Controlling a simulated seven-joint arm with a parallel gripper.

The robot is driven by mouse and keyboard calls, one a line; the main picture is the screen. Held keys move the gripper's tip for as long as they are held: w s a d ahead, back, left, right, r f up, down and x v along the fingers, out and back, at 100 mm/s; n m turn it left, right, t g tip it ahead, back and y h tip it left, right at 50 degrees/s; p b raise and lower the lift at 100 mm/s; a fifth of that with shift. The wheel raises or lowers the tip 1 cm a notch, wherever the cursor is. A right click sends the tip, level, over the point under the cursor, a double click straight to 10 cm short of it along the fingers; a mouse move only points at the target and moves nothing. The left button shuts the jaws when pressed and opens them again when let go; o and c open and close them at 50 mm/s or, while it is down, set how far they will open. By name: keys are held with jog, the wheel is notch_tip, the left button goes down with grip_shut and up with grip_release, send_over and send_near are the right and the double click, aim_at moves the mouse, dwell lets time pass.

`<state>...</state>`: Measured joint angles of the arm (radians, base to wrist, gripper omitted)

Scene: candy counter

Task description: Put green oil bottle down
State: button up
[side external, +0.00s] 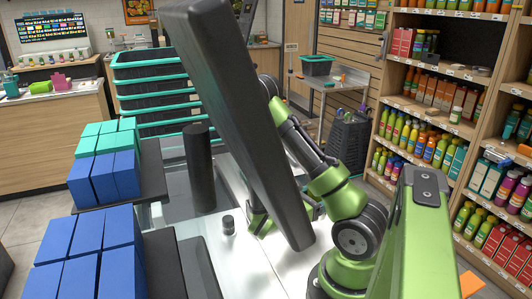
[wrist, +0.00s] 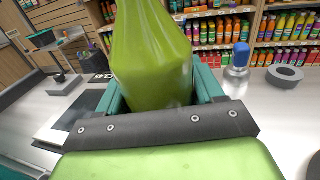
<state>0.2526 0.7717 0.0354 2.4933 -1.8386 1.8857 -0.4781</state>
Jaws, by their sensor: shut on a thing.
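The green oil bottle (wrist: 150,50) fills the upper middle of the wrist view, close to the camera. My gripper (wrist: 160,92) is shut on it, with a teal finger on each side of the bottle. The bottle's lower part is hidden behind the dark strip at the front of my gripper. In the side external view a large dark bar crosses in front of my arm and hides most of my gripper. I cannot make out the bottle there or tell whether its base touches the counter.
A clear bottle with a blue cap (wrist: 237,68) stands right of my gripper on the white counter, with a grey ring (wrist: 285,76) beyond it. A small dark cylinder (side external: 228,225) stands on the counter. Blue boxes (side external: 90,245) are at the left. Stocked shelves (side external: 445,110) stand behind.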

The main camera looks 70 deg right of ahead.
jog(key=shift+f, duration=2.05)
jog(key=shift+f, duration=0.1)
jog(key=o, duration=1.4)
jog(key=shift+f, duration=0.15)
jog(key=v, duration=0.7)
jog(key=shift+a, duration=0.3)
